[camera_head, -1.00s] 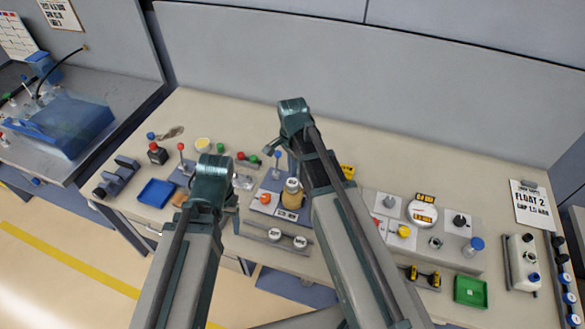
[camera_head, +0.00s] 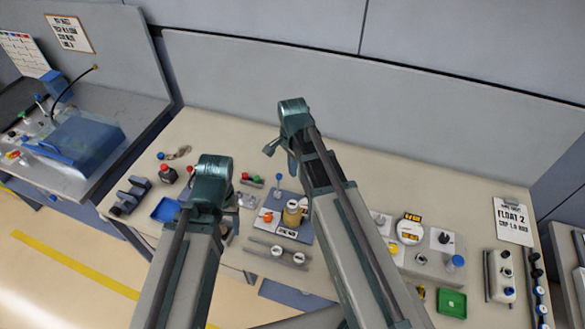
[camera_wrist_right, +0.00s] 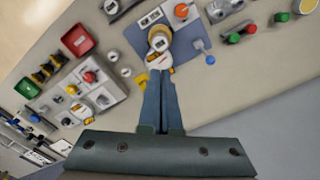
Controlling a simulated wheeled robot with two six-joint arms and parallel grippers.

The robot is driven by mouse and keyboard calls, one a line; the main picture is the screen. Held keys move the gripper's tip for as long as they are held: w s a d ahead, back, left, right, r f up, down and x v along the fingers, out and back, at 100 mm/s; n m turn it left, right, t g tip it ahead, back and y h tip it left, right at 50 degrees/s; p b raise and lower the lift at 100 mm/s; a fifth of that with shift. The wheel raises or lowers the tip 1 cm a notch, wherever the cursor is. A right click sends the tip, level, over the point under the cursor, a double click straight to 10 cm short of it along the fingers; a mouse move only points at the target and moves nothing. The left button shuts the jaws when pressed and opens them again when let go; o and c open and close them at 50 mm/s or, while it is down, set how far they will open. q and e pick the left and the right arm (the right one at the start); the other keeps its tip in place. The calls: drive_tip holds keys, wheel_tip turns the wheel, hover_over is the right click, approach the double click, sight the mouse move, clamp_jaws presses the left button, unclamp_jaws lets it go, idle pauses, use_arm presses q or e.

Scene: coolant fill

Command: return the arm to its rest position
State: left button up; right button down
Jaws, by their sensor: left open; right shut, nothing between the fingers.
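Both my arms reach up into the head view over the workbench. My right gripper (camera_head: 279,147) shows beside the head of its arm, above the bench top. In the right wrist view its two blue-grey fingers (camera_wrist_right: 162,103) lie together, shut with nothing between them. Beyond their tips, a tan jar with a white cap (camera_wrist_right: 158,42) stands on a blue-grey plate. My left gripper (camera_head: 231,212) is mostly hidden behind its own arm head and is open. No held object shows in either gripper.
The bench (camera_head: 380,183) carries a blue tray (camera_head: 165,209), the tan jar (camera_head: 292,214), a panel with knobs, a green tray (camera_head: 452,303) and a white block with knobs (camera_head: 502,275). A grey wall panel rises behind. A side counter with a blue box (camera_head: 80,140) is at left.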

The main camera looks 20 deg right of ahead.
use_arm(q)
drive_tip(key=shift+r, duration=0.1)
wheel_tip(320, 180, down, 21)
drive_tip(key=b, duration=2.1)
use_arm(e)
drive_tip(key=s+a+f+n, duration=0.5)
drive_tip(key=s+f+n, duration=0.2)
drive_tip(key=f+n, duration=0.2)
drive_tip(key=s+a+f+n+h, duration=0.1)
drive_tip(key=s+a+f+n, duration=0.4)
drive_tip(key=f, duration=0.7)
drive_tip(key=s+n, duration=0.2)
drive_tip(key=n, duration=0.2)
drive_tip(key=shift+s+a, duration=0.15)
drive_tip(key=shift+a, duration=0.1)
use_arm(q)
drive_tip(key=shift+w+d, duration=0.1)
use_arm(e)
drive_tip(key=shift+d+r, duration=0.1)
